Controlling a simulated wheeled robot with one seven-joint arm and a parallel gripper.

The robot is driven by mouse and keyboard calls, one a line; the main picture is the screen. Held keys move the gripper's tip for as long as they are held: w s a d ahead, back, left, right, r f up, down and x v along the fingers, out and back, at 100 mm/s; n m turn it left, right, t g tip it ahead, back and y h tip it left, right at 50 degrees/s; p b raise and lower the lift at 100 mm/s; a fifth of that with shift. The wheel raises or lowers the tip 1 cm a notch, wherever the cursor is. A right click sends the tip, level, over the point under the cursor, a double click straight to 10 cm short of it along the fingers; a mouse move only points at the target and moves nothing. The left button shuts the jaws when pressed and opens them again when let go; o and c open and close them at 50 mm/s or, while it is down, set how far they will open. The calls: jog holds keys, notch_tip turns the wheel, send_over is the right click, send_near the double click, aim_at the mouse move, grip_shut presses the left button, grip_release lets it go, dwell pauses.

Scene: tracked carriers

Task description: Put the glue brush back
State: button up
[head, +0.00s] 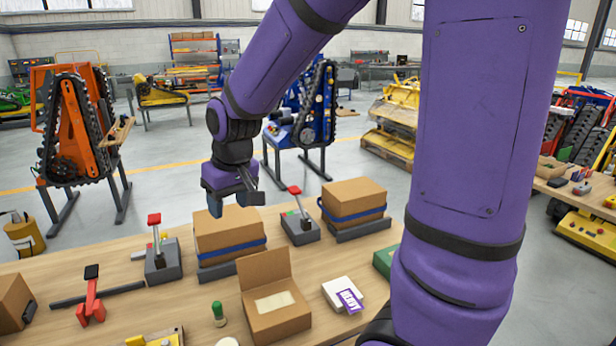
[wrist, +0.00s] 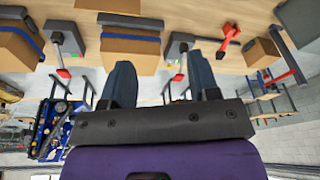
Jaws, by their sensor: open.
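I cannot pick out the glue brush for certain. A small green-topped piece with a pale lower part (head: 219,314) stands on the workbench (head: 130,304) near its front, left of an open carton, and may be it. A pale round thing (head: 228,342) is cut off by the bottom edge below it.
Red-handled levers on grey bases (head: 161,262) (head: 300,229) flank the strapped carton. A red clamp (head: 91,302), the open carton (head: 279,322), a white labelled box (head: 336,294) and a second strapped carton (head: 353,196) stand around. My arm hides the bench's right side.

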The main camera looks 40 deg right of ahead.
jog(key=s+d+r+t, duration=0.1)
jog(key=s+r, duration=0.4)
jog(key=s, duration=0.5)
jog(key=s+d+r+m+t, duration=0.1)
jog(key=s+d+r, duration=0.1)
jog(key=s+r, duration=0.4)
jog(key=s, duration=0.3)
jog(key=shift+s+h, duration=0.3)
jog(key=shift+s, duration=0.05)
jog(key=shift+d, duration=0.1)
jog(key=shift+c, duration=0.4)
